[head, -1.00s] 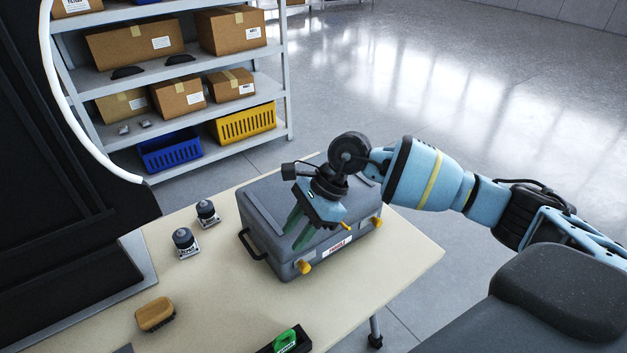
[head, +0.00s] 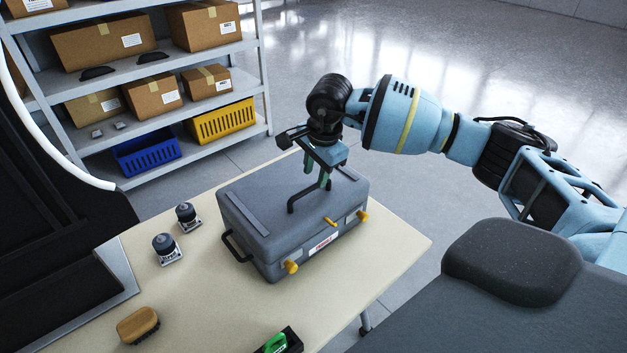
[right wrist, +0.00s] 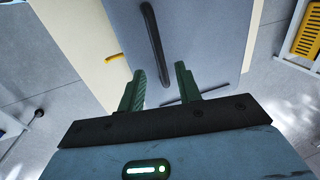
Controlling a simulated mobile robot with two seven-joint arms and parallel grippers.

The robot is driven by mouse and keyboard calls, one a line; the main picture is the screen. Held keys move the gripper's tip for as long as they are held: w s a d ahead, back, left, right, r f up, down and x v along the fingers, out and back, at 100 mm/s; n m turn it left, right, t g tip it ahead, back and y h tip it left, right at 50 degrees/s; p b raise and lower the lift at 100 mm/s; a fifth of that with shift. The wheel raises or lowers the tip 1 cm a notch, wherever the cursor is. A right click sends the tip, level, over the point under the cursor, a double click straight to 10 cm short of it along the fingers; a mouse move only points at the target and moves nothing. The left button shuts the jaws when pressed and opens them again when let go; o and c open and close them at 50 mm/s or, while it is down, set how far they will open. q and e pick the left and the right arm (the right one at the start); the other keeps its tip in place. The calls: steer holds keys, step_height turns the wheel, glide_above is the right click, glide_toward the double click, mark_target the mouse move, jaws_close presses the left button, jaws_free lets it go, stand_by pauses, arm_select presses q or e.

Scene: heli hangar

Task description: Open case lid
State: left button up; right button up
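The grey case (head: 262,205) stands on the table with its lid down. A black bar handle (head: 293,203) rises from the lid top, and yellow latches (head: 291,267) sit along the front side. My right gripper (head: 317,178) is above the lid at the far end of this handle, fingers pointing down. In the right wrist view the gripper (right wrist: 162,82) is open, with green fingers apart. The handle (right wrist: 152,40) reaches into the space ahead of and between the fingertips; I cannot tell whether they touch it. My left gripper is not in view.
A brush (head: 138,325) and a dark tray with a green item (head: 277,343) lie nearer. Shelves with boxes, a blue bin (head: 146,153) and a yellow bin (head: 222,122) stand behind.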

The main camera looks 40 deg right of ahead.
mark_target(313, 186)
steer(key=shift+w+f, duration=0.2)
steer(key=shift+f, duration=0.7)
steer(key=shift+w+f, duration=0.15)
steer(key=shift+f, duration=0.75)
jaws_close()
